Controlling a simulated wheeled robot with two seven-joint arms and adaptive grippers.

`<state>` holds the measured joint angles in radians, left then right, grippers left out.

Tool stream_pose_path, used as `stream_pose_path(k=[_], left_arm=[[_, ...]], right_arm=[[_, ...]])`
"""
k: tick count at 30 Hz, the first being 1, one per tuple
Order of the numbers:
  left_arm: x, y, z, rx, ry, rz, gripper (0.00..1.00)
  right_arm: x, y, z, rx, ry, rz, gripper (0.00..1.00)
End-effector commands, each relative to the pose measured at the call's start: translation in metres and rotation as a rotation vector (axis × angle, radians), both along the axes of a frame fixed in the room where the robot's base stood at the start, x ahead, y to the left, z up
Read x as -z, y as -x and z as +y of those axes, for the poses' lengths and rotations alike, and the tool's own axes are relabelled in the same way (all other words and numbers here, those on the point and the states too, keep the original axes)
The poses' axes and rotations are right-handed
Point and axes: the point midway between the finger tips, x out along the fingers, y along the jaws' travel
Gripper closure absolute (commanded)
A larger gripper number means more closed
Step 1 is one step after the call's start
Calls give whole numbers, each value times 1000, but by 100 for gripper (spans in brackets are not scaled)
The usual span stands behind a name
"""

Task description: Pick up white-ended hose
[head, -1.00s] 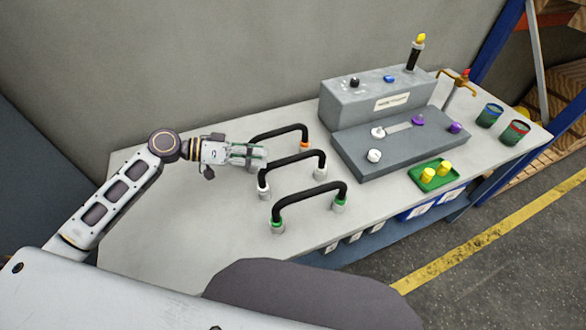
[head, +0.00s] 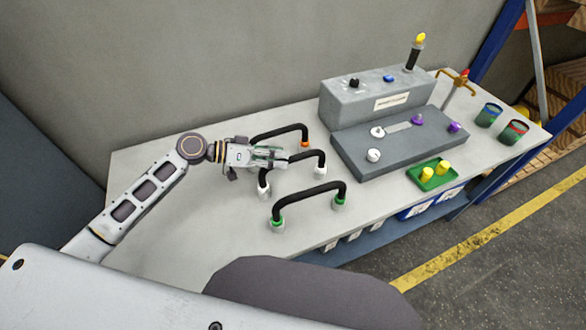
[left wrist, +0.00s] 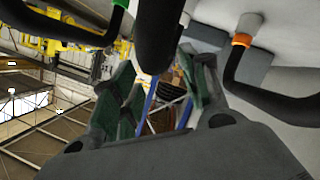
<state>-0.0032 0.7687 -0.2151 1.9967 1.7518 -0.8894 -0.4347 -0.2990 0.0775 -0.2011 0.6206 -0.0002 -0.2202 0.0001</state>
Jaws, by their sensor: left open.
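The white-ended hose (head: 314,157) is a black arch with white ends standing on the table, between the other two hoses. My left gripper (head: 285,158) is over its left part and hides some of it. In the left wrist view the open fingers of my left gripper (left wrist: 163,95) show, with the black tube of the white-ended hose (left wrist: 157,35) just ahead of and between them. I cannot tell whether they touch. The orange-ended hose (head: 285,132) stands behind, and the green-ended hose (head: 310,190) stands in front. My right gripper is not in view.
The grey table (head: 170,240) is clear at the front left. A grey stepped console (head: 395,145) with knobs stands to the right of the hoses. A green tray (head: 418,184) with yellow pieces and two dark cups (head: 515,133) sit farther right.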

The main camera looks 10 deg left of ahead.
Motion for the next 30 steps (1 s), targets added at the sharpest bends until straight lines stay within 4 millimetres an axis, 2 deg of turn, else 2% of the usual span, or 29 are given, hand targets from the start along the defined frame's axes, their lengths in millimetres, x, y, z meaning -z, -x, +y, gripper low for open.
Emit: stream_pose_path(k=[7,12,21,30], left_arm=[[1,-2,-3,0,0,0,55],[4,-6,-13,1,0,-1,55],[14,-17,-38,0,1,0,55],[18,-20,-45,0,0,-1,55]], right_arm=[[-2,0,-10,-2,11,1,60],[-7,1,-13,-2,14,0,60],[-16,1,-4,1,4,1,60],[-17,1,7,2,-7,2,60]])
